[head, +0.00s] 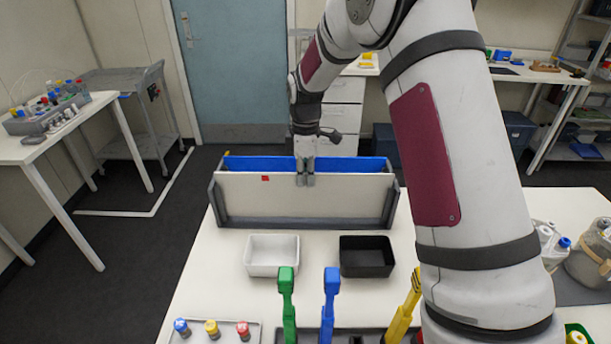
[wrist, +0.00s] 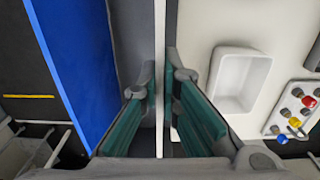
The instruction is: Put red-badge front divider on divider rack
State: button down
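The red-badge front divider (head: 345,195) is a pale upright panel with a small red badge (head: 265,178) near its upper left. It stands between the dark grey end posts of the divider rack (head: 218,203), its top edge a little above the front posts. I cannot tell whether its bottom is fully seated. My gripper (head: 305,178) points down at the middle of the divider's top edge. In the wrist view my gripper's teal-padded fingers (wrist: 160,78) are closed on both sides of the thin divider edge (wrist: 160,20). The finger behind it is hidden in the head view.
A blue panel (head: 250,163) stands behind the divider. A white tray (head: 272,255) and a black tray (head: 367,256) lie in front. Green (head: 287,300), blue (head: 330,300) and yellow (head: 403,310) upright tools stand nearer. Capped vials (head: 211,328) are at front left.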

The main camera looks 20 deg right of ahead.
jog(key=shift+f, duration=0.45)
jog(key=c, duration=1.7)
grip_release()
jog(key=shift+r, duration=0.1)
notch_tip(320, 180, up, 11)
jog(key=shift+f, duration=0.1)
jog(key=shift+r, duration=0.5)
